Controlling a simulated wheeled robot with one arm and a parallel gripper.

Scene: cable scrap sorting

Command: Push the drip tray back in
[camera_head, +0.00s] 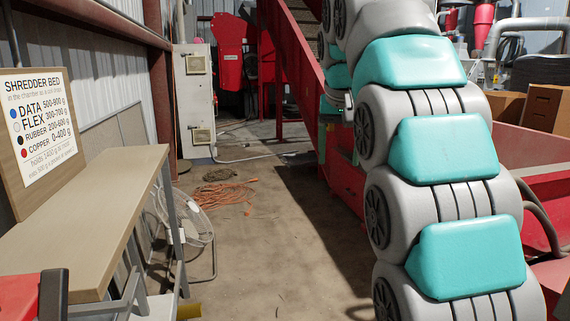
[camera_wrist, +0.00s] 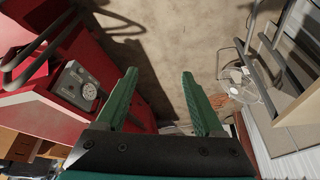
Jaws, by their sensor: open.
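I cannot pick out the drip tray for sure in either view. A red machine (camera_head: 345,183) stands behind my arm in the head view, and much of it is hidden by the arm. Red machine panels (camera_wrist: 40,105) also fill the left of the wrist view, with a grey box with a round dial on them. My gripper (camera_wrist: 158,73) shows only in the wrist view. Its two green fingers are spread apart with nothing between them, over bare floor.
A wooden bench (camera_head: 85,220) with a shredder bed sign (camera_head: 40,125) stands at the left. A floor fan (camera_head: 188,225) stands beside the bench, and orange cable (camera_head: 222,194) lies beyond. Bare floor (camera_head: 265,250) is open in the middle. Cardboard boxes (camera_head: 543,107) stand at the right.

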